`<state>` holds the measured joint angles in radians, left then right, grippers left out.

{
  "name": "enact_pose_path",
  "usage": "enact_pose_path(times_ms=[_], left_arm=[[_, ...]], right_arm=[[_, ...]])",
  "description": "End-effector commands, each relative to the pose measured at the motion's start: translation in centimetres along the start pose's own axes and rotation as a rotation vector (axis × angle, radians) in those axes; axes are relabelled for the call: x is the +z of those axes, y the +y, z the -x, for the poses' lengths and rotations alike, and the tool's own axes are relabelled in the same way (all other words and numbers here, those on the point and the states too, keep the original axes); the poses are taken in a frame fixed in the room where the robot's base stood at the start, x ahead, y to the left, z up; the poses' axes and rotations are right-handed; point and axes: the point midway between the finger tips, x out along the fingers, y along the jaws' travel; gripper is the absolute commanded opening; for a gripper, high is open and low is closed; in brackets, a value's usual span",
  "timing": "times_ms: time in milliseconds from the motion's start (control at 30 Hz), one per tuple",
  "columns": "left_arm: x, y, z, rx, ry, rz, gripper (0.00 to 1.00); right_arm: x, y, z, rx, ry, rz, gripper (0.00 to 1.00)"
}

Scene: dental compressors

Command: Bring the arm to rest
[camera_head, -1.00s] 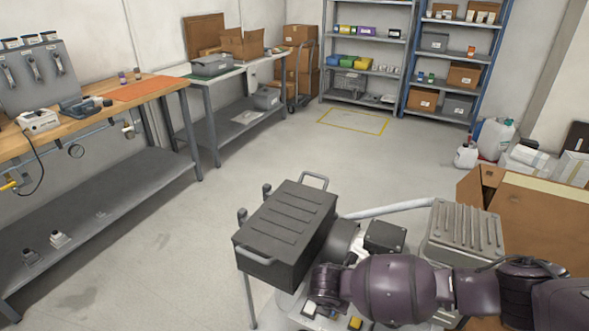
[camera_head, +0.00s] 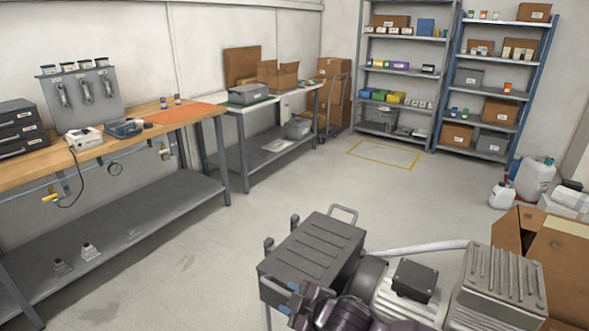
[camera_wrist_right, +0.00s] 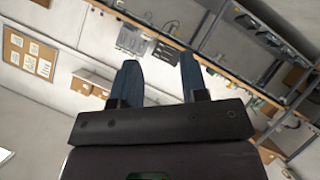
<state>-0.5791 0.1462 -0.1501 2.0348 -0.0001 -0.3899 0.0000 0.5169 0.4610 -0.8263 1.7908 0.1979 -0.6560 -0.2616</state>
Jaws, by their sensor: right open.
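My right arm's dark purple wrist (camera_head: 345,312) shows at the bottom of the head view, in front of the compressor unit. That view is steeply tilted and shows the wall and workbench beyond the fingers. My left gripper is not in view.
The dark ribbed case (camera_head: 315,250) and the compressor's finned metal block (camera_head: 500,285) stand close to the arm. A cardboard box (camera_head: 560,260) is at the right. A wooden workbench (camera_head: 180,115) runs along the left wall. The floor (camera_head: 240,220) between is clear.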

Motion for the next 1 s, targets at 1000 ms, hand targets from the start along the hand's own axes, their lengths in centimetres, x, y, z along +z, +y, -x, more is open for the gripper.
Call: enact_pose_path(times_ms=[1000], left_arm=[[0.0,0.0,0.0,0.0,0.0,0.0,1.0]], right_arm=[[23.0,-10.8,23.8,0.561,-0.27,-0.916,0.4]])
